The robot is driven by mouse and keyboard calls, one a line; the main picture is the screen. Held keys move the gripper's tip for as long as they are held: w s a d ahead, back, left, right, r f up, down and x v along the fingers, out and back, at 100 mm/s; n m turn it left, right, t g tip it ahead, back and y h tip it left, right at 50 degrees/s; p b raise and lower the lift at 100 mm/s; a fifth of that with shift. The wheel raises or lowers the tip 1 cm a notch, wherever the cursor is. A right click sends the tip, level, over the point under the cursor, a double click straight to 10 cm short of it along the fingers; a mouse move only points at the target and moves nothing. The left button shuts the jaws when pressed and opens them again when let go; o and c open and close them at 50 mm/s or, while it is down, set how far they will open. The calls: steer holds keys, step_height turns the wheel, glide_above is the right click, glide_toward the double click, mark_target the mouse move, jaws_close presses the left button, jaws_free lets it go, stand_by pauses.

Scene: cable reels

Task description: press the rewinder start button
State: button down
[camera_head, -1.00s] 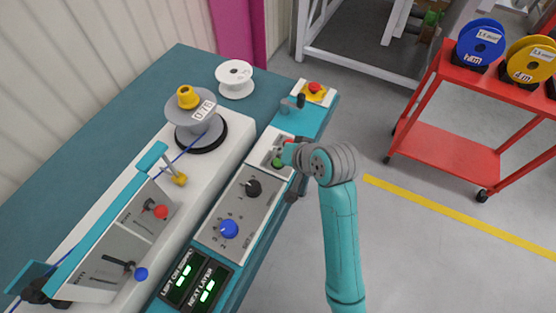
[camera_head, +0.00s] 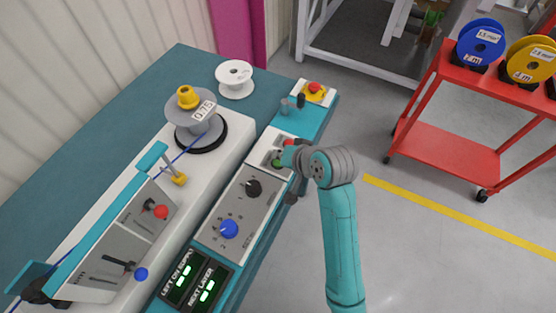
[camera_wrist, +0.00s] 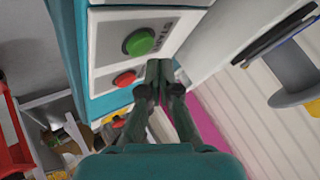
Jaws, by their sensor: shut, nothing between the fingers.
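The green button (camera_wrist: 140,42), marked START, is on a pale panel face in the wrist view, with a red button (camera_wrist: 125,78) below it. In the head view the green button (camera_head: 278,163) is partly seen at the left of my gripper (camera_head: 283,154). My gripper (camera_wrist: 160,70) is shut and empty. In the wrist view its fingertips appear to the lower right of the green button, near the panel edge. I cannot tell how far they are from the panel.
A knob panel (camera_head: 240,207) with a black and a blue knob adjoins the buttons. A yellow-based red stop button (camera_head: 315,88) and a small crank (camera_head: 300,101) lie beyond. A grey reel (camera_head: 196,122) stands at left, a red cart (camera_head: 445,150) at right.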

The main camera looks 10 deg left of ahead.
steer(key=shift+f, duration=0.1)
stand_by(0.6)
steer(key=shift+f, duration=0.3)
